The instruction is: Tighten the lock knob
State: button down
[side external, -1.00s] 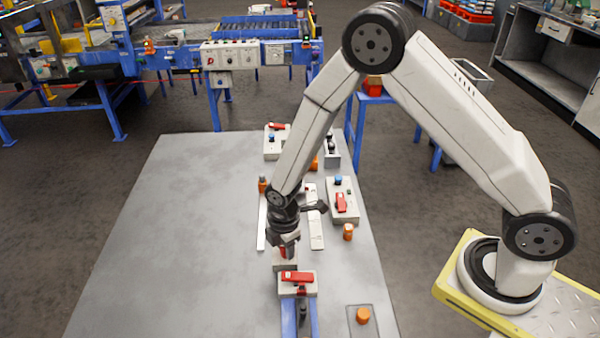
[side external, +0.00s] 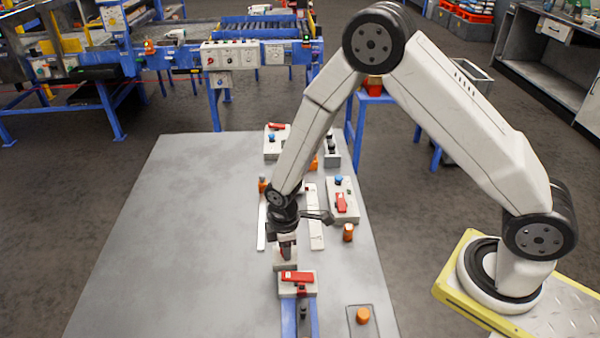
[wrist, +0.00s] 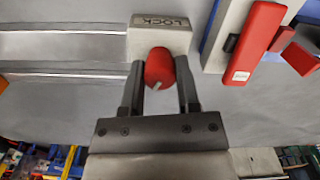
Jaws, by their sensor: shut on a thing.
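The lock knob (wrist: 159,66) is red with a white mark on it and sits at a pale block (wrist: 160,38) lettered LOCK. My gripper (wrist: 158,82) has one finger on each side of the knob and is shut on it. In the side view my gripper (side external: 287,250) points down over the pale lock block (side external: 285,264), and the fingers largely hide the knob there.
Close in front of the lock block is a pale block with a red lever (side external: 297,277), on a blue rail. It also shows in the wrist view (wrist: 250,42). Control boxes and orange knobs stand to the right and behind. The grey table (side external: 170,240) is clear at left.

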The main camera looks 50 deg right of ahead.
jog(key=m, duration=0.5)
jog(key=shift+m, duration=0.3)
jog(key=m, duration=0.5)
jog(key=shift+m, duration=0.4)
jog(key=shift+c, duration=1.6)
grip_release()
jog(key=shift+r, duration=0.1)
jog(key=shift+r, duration=3.85)
